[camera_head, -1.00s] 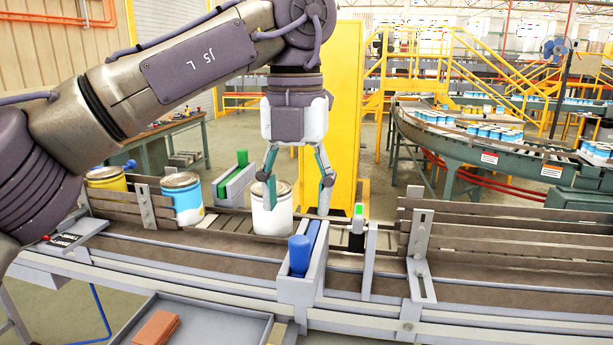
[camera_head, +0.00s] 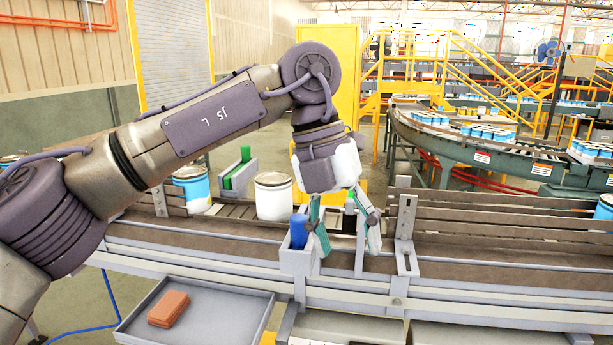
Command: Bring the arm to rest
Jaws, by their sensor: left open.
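My left gripper (camera_head: 346,250) hangs over the near side of the roller conveyor (camera_head: 235,212), its two teal-padded fingers spread and nothing between them. It is tilted, with the fingertips to the right of the blue cylinder (camera_head: 299,232) in its grey bracket. A plain white can (camera_head: 274,200) stands upright on the conveyor, left of the gripper and apart from it. A blue-and-white can (camera_head: 192,190) stands further left, partly covered by my arm. My right gripper is not in view.
A grey tray (camera_head: 140,328) with an orange-brown block (camera_head: 168,309) sits at the front left. Upright grey brackets (camera_head: 404,235) and side rails stand to the right. A green block (camera_head: 245,155) is in a bracket behind the conveyor. Another can (camera_head: 604,207) shows at the right edge.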

